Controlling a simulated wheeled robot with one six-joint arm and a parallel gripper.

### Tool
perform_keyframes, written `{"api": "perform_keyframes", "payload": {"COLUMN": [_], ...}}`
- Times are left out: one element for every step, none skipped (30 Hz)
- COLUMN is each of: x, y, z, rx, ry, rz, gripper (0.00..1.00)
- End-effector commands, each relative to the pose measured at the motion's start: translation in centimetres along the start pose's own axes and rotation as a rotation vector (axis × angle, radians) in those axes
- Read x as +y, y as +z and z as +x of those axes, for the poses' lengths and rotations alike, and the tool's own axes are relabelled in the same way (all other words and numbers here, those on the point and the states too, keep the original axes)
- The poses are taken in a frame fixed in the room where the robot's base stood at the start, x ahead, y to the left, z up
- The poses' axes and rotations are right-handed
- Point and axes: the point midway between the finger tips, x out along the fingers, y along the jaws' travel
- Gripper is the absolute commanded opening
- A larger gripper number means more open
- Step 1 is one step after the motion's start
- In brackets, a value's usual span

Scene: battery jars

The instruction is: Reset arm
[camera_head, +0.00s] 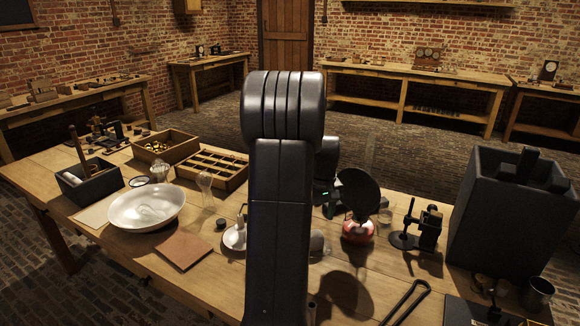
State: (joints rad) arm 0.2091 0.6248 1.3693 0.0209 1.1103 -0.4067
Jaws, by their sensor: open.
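My own dark arm (278,200) rises through the middle of the view, its upper link upright and its rounded top joint near the height of the far tables. Part of another dark arm link (327,157) shows just right of it. The arm also covers the middle of the wooden table (190,278).
Left on the table are a white bowl (147,206), a brown square (183,250), a divided tray (213,168), a wooden box (165,146) and a dark box (90,184). Right are a red-based object (358,232), a black stand (425,226) and a tall dark bin (511,213).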

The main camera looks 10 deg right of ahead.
Motion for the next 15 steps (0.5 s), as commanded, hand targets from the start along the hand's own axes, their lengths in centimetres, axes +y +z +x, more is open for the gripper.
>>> {"api": "perform_keyframes", "payload": {"x": [0.0,0.0,0.0,0.0,-0.1,-0.1,-0.1,0.0,0.0,0.0,0.0,-0.1,-0.1,-0.1,-0.1], "y": [0.1,0.1,0.1,0.1,0.1,0.1,0.1,0.1,0.1,0.1,0.1,0.1,0.1,0.1,0.1], "z": [0.8,1.3,2.0,2.5,3.2,4.0,4.6,5.2,6.0,6.6,7.2,8.0,8.6,9.2,9.9], "rx": [-0.004,-0.003,-0.004,-0.003,-0.005,-0.004,-0.005,-0.004,-0.004,-0.004,-0.004,-0.004,-0.004,-0.005,-0.004], "ry": [-0.002,-0.002,-0.002,-0.002,-0.002,-0.002,-0.002,-0.002,-0.002,-0.002,-0.002,-0.002,-0.002,-0.002,-0.002], "rz": [0.0,0.0,0.0,0.0,0.0,0.0,0.0,0.0,0.0,-0.001,-0.001,-0.001,-0.001,-0.001,-0.001], "gripper": [0.52,0.52,0.52,0.52,0.52,0.52,0.52,0.52,0.52,0.52,0.52,0.52,0.52,0.52,0.52]}}
